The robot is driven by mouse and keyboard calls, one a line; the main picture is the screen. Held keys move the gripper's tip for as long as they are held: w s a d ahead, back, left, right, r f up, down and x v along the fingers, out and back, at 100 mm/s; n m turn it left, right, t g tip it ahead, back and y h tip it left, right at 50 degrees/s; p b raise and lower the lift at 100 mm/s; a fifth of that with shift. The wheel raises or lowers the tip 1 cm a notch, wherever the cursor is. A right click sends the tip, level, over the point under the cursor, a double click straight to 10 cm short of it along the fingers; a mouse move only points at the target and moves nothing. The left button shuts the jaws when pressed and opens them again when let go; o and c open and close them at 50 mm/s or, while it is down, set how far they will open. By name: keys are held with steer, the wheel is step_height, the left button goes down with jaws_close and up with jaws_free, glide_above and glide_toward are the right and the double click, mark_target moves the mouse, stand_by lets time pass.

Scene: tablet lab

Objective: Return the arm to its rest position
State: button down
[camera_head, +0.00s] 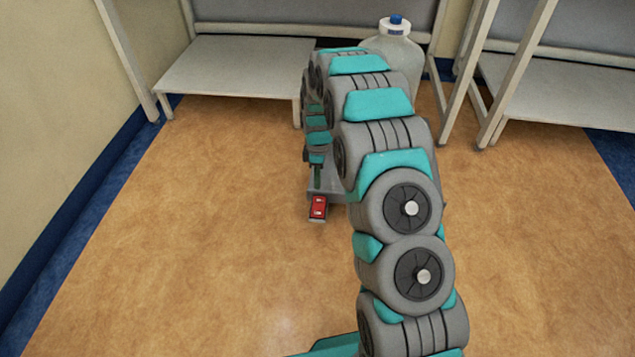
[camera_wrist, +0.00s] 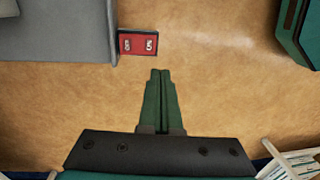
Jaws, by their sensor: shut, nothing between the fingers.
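My arm, grey and teal, rises from the bottom of the head view, stretches forward and bends down at its far end. My gripper (camera_head: 317,188) hangs there, small and partly hidden by the arm. In the wrist view my gripper (camera_wrist: 160,72) shows its two green fingers pressed together with nothing between them. The fingertips appear above the floor, just beside a red piece with white markings (camera_wrist: 138,42). In the head view the red piece (camera_head: 318,207) sits at the edge of a grey flat-topped body, which is partly behind the arm.
A white bench (camera_head: 235,70) stands at the back left and another (camera_head: 570,95) at the right. A large pale bottle with a blue cap (camera_head: 397,45) stands behind the arm. The tan floor (camera_head: 200,250) is clear on both sides. A wall runs along the left.

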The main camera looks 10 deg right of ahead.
steer(key=shift+r, duration=0.1)
stand_by(0.3)
steer(key=s+r+m+p, duration=0.1)
steer(key=s+r+m, duration=0.6)
steer(key=s+r, duration=1.2)
steer(key=s+r+m, duration=0.3)
steer(key=s+r, duration=0.1)
steer(key=s, duration=0.8)
steer(key=s+d+r+m+p, duration=0.1)
steer(key=s+r+m, duration=0.3)
steer(key=s, duration=0.8)
steer(key=shift+s+d+r+g, duration=0.25)
steer(key=shift+d+r+g, duration=0.05)
steer(key=shift+r, duration=0.3)
steer(key=shift+d, duration=0.1)
